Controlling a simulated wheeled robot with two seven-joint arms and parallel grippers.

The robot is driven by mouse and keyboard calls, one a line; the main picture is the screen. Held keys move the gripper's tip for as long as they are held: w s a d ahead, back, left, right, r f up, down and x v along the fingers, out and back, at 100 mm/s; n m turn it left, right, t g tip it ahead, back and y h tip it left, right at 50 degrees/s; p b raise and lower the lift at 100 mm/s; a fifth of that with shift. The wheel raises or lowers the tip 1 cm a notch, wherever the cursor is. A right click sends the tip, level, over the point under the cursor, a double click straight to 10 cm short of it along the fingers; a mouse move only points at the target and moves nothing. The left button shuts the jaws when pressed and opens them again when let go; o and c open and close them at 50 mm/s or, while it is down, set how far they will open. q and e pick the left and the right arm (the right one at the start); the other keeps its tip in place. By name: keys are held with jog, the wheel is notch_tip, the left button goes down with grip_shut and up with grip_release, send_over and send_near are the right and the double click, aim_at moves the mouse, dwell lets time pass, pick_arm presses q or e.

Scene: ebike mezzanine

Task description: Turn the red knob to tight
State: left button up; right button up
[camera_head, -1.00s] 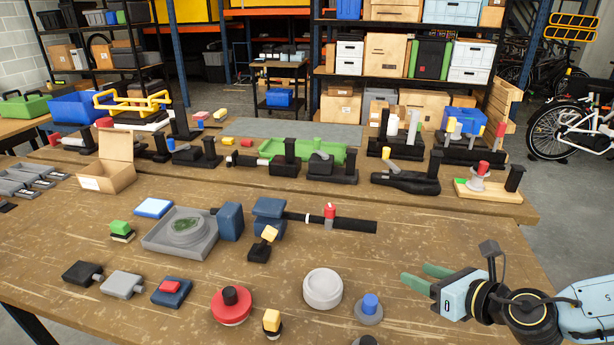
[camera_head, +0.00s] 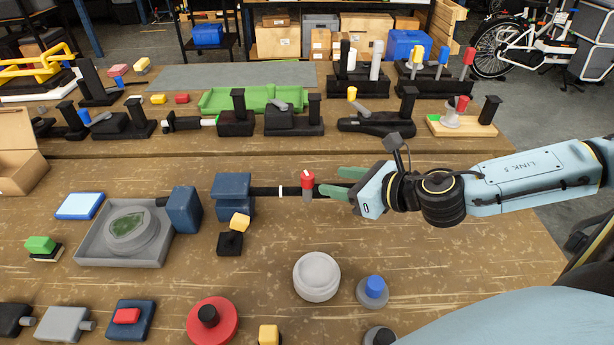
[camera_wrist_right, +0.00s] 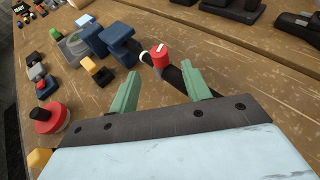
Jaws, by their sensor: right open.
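The red knob (camera_head: 308,180) stands on a grey stem on a black bar (camera_head: 268,190) with a white band. In the right wrist view the red knob (camera_wrist_right: 159,56) has a white mark on top and sits just beyond the fingertips, centred between them. My right gripper (camera_head: 341,182) is open, with green fingers pointing left at the knob from its right side. In the right wrist view the gripper (camera_wrist_right: 160,76) has nothing between its fingers, and a gap to the knob seems to remain. My left gripper is out of view.
A blue clamp-like block (camera_head: 233,194) holds the bar's left end. A grey tray (camera_head: 95,248), a white round cap (camera_head: 317,277), a blue-topped knob (camera_head: 374,290) and a red disc (camera_head: 228,322) lie around. Several black fixtures line the back.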

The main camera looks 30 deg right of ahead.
aim_at(310, 177)
jog(key=p+x, duration=0.1)
jog(key=x, duration=0.8)
jog(key=shift+r, duration=0.15)
jog(key=c, duration=1)
